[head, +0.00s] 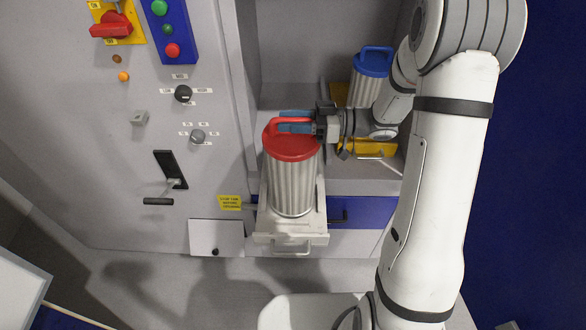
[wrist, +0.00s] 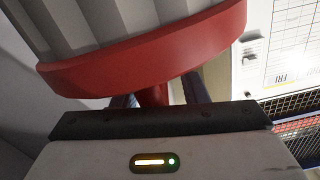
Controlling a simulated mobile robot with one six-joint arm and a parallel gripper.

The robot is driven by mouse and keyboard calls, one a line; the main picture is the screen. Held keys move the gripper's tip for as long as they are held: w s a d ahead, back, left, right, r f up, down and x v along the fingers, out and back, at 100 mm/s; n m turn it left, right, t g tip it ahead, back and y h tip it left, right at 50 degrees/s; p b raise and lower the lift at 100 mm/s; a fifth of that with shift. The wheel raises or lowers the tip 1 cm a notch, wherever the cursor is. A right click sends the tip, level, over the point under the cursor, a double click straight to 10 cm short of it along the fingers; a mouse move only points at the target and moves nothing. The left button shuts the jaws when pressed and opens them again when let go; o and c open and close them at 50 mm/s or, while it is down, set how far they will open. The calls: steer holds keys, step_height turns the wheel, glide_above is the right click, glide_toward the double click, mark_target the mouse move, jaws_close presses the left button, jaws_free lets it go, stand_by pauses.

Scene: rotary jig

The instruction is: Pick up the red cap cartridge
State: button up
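The red cap cartridge (head: 291,180) has a ribbed pale metal body and a red cap with a loop handle. It stands upright on a pulled-out light grey tray (head: 262,227) in the head view. My gripper (head: 296,122) reaches in from the right at the cap's handle. In the wrist view the red cap (wrist: 150,58) fills the upper part, and its handle (wrist: 154,95) lies between my blue fingers. A gap shows beside the handle, so the fingers look open around it. The fingertips are mostly hidden behind the handle and cap.
A blue cap cartridge (head: 371,75) stands behind my gripper on a yellow tray (head: 368,149). On the left is a grey panel with a red switch (head: 111,25), knobs and a lever (head: 170,170). A blue drawer front (head: 355,211) lies below right.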

jaws_close()
stand_by(0.3)
steer(key=shift+r, duration=0.1)
stand_by(1.0)
